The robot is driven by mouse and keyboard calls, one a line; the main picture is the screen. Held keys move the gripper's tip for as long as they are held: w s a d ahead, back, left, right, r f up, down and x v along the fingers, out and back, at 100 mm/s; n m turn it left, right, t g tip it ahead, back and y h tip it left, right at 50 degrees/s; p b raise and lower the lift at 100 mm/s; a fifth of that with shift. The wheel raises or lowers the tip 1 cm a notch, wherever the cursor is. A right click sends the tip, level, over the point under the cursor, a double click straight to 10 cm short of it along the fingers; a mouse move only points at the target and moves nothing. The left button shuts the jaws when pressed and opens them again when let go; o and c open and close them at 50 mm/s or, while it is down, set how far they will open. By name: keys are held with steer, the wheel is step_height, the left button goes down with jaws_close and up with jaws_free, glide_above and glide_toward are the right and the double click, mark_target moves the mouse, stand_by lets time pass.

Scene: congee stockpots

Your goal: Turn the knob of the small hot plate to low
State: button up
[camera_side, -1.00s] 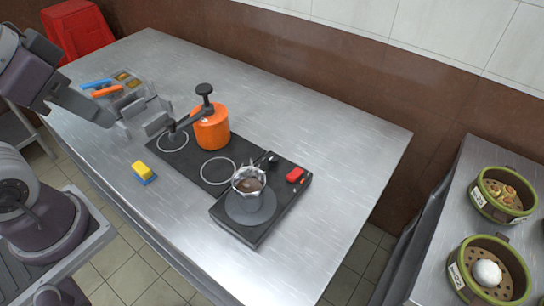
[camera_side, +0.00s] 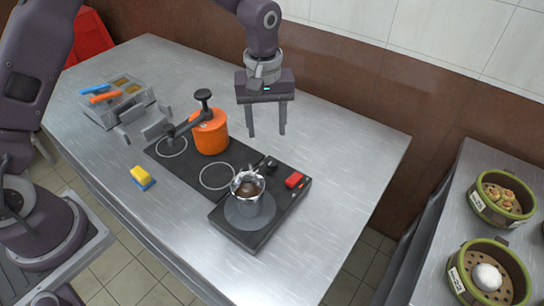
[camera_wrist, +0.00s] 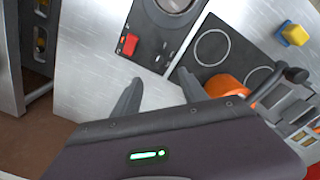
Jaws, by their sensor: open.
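The small hot plate (camera_side: 232,238) is a black slab with a round grey disk, at the front right of the table. A steel pot (camera_side: 247,190) stands on the disk. A red part (camera_side: 294,180) sits at the slab's back right corner; it also shows in the wrist view (camera_wrist: 129,44). A dark knob-like part (camera_side: 271,165) is near the slab's back edge, left of the red part; I cannot tell its setting. My gripper (camera_side: 266,134) is open and empty, pointing down above the table behind the plate. Its fingers (camera_wrist: 160,78) are apart from the plate.
A black two-ring hob (camera_side: 190,178) adjoins the hot plate on the left. A yellow and blue sponge (camera_side: 142,178) lies in front. A container rack (camera_side: 120,103) stands at left. The table's right side is clear.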

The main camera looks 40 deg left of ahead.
mark_target(272, 161)
steer(key=shift+n, duration=0.4)
steer(key=f, duration=0.7)
steer(key=w+f, duration=0.1)
steer(key=f, duration=0.2)
steer(key=shift+d+f, duration=0.4)
jaws_close()
